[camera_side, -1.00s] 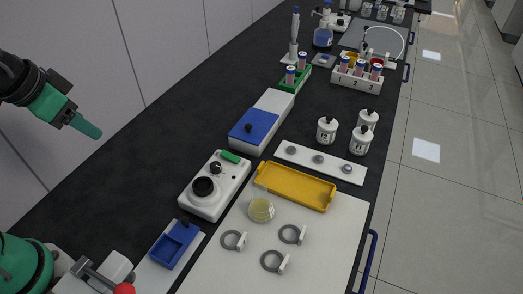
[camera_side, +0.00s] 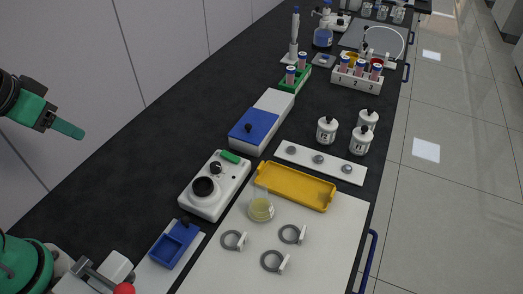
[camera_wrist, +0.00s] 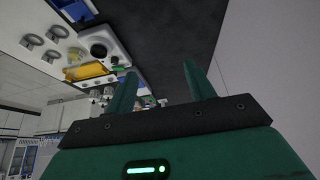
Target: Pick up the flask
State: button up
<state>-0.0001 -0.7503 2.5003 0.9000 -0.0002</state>
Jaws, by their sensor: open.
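The flask (camera_side: 261,209) is clear glass with pale yellow liquid in its lower part. It stands upright on the white board (camera_side: 330,235), just in front of the yellow tray (camera_side: 296,186) in the side view. My gripper (camera_side: 80,133) is raised at the far left of the side view, well away from the flask and above the bench. In the wrist view my gripper (camera_wrist: 160,82) shows two green fingers apart with nothing between them.
Three grey rings (camera_side: 272,260) lie on the board near the flask. A white stirrer device (camera_side: 215,185) stands left of it. White bottles (camera_side: 361,140) and a white strip with knobs (camera_side: 319,163) are behind. Dark bench (camera_side: 130,170) on the left is clear.

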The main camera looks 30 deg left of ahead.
jog(key=n+g, duration=0.5)
jog(key=g, duration=0.1)
send_over(261, 201)
jog(key=w, duration=0.1)
notch_tip(261, 201, down, 10)
jog(key=f, duration=0.1)
jog(key=shift+w+a+f, duration=0.1)
jog(key=shift+a+f, duration=0.05)
jog(key=shift+f, duration=0.4)
jog(key=shift+w+a+f, duration=0.1)
jog(key=shift+f, duration=0.4)
jog(key=shift+f, duration=0.1)
